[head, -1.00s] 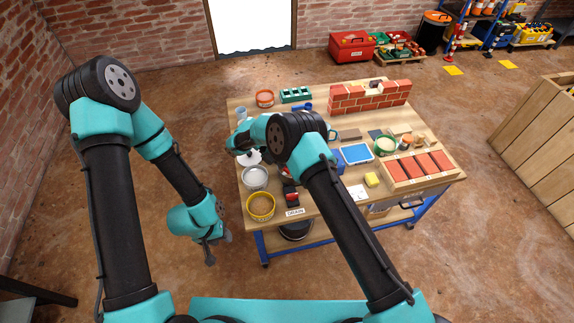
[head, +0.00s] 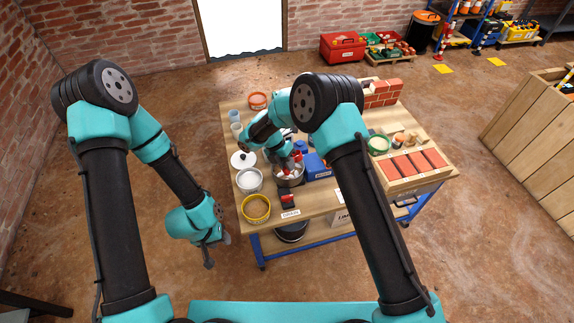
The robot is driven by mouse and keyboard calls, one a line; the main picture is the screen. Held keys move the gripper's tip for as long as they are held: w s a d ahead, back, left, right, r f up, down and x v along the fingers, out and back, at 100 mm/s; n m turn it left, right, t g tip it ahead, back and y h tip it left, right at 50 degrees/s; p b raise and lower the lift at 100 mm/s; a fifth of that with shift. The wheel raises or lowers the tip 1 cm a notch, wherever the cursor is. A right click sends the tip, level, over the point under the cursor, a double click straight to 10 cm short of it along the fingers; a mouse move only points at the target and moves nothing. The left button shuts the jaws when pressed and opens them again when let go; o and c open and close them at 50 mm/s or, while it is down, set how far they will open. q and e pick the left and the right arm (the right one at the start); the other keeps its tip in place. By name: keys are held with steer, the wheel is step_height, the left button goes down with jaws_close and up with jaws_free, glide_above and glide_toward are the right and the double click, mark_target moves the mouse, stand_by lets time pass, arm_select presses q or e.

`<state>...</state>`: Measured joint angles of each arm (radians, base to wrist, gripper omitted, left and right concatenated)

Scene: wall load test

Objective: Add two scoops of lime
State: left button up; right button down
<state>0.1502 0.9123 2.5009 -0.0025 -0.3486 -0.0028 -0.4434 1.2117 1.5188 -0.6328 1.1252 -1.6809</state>
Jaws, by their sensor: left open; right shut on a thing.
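A pale tub of white powder (head: 249,181), which looks like the lime, stands near the table's left edge. A yellow tub of brown sand-like material (head: 256,209) stands in front of it. A round metal bowl (head: 290,180) stands to the right of the white tub. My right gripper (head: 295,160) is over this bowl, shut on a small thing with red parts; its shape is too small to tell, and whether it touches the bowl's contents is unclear. My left gripper (head: 209,250) hangs open and empty, off the table's left side.
A white lid with a dark knob (head: 243,160) lies behind the white tub. A blue box (head: 317,167) stands right of the bowl. A red and black object (head: 288,201) lies in front of it. A brick wall (head: 381,94) is partly hidden behind my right arm.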

steer(key=r+y, duration=0.1)
steer(key=t+y, duration=0.1)
steer(key=shift+s+d+r+y, duration=0.15)
steer(key=shift+s+r+y, duration=0.2)
steer(key=shift+s+y, duration=0.05)
steer(key=shift+s+r+t+y, duration=0.25)
steer(key=shift+r+t+y, duration=0.2)
steer(key=shift+y, duration=0.1)
steer(key=shift+s+r+t+y, duration=0.2)
steer(key=shift+r+t+y, duration=0.2)
steer(key=shift+y, duration=0.15)
